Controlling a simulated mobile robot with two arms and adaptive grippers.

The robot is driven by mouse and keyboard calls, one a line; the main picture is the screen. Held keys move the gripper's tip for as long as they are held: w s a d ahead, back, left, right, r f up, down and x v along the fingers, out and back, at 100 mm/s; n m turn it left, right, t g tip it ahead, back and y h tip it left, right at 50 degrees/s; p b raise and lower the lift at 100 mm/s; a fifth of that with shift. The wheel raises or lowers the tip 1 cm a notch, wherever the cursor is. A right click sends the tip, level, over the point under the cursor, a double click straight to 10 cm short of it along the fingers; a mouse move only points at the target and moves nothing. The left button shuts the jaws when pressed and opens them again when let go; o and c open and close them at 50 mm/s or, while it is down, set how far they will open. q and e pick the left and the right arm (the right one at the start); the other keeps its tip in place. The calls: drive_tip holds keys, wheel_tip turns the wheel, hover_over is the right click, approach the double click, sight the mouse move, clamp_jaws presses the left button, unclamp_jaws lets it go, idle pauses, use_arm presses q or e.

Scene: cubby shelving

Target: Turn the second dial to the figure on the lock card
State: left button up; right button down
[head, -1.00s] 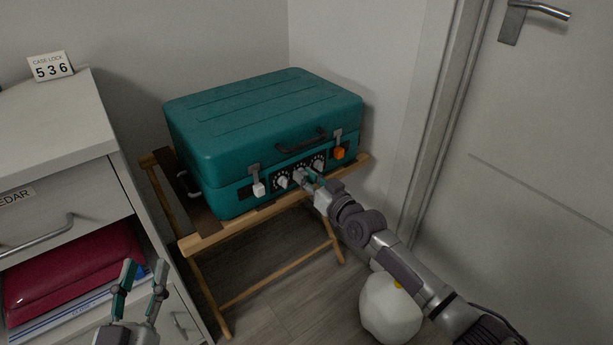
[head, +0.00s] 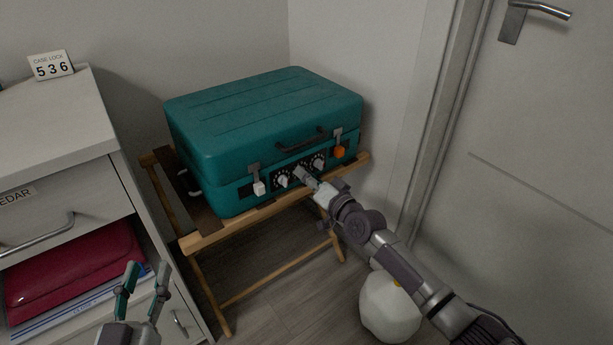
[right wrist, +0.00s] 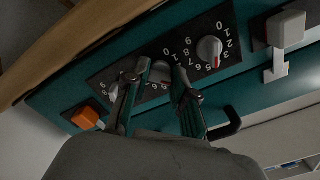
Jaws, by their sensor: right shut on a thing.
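The lock card (head: 51,66) on the cabinet reads "CASE LOCK 5 3 6". The teal case (head: 262,107) is closed and has a row of three dials on a black panel. The left dial (head: 283,181) and right dial (head: 318,162) are clear of my gripper. My right gripper (head: 305,174) is at the second, middle dial and shut on it. In the right wrist view this dial (right wrist: 160,70) shows partly between the fingers; its pointer is hidden, so its setting cannot be read. My left gripper (head: 146,268) is open and empty at lower left.
A white latch piece (head: 259,188) and an orange one (head: 339,152) flank the dials. The case stands on a wooden folding rack (head: 214,238). A cabinet (head: 50,115) is at left, a door (head: 540,150) at right, and a white rounded object (head: 387,308) on the floor.

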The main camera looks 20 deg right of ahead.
idle(0.4)
drive_tip(key=c, duration=0.9)
unclamp_jaws()
drive_tip(key=shift+c, duration=0.2)
drive_tip(key=shift+s, duration=0.1)
drive_tip(key=v, duration=1.2)
